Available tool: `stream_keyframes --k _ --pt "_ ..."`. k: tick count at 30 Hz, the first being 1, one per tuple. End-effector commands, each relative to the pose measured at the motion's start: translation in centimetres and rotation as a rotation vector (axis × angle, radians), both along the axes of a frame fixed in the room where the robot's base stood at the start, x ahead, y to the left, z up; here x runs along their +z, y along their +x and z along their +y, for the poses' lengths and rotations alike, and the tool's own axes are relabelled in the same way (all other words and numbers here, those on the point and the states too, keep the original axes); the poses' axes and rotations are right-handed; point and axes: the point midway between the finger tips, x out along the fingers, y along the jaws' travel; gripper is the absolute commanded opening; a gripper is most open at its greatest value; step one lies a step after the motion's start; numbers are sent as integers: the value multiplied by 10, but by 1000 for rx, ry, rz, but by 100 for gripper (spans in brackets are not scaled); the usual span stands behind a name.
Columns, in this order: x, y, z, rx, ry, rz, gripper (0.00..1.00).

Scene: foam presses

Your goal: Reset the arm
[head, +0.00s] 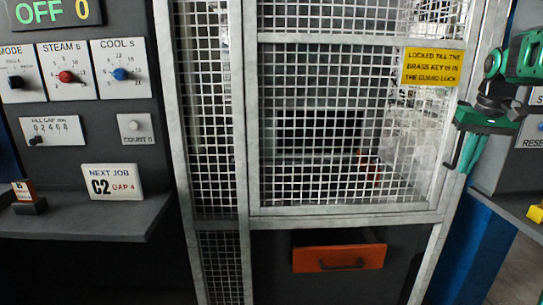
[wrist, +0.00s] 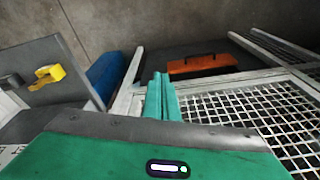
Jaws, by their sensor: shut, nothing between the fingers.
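My arm enters at the right edge in the head view. My gripper (head: 468,152) is green and hangs in front of the right post of the mesh guard (head: 340,130). In the wrist view the two green fingers of my gripper (wrist: 161,78) lie side by side, shut, with nothing between them. They overlap the guard's frame in the picture; I cannot tell the gap between them.
An orange drawer (head: 340,257) sits below the guard, also in the wrist view (wrist: 201,63). A yellow sign (head: 432,68) hangs on the mesh. A control panel with knobs (head: 67,77) and a shelf (head: 95,213) is left. A yellow object (wrist: 49,74) lies on another shelf.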

Motion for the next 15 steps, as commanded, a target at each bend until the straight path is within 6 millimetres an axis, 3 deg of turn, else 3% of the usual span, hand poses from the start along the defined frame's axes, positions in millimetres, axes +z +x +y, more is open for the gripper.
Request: stream_keyframes --k 3,8,15 --pt "-20 -51 34 -41 13 31 0" --pt "-56 -123 72 -98 31 72 0" --pt "-122 -235 119 -163 59 137 0"
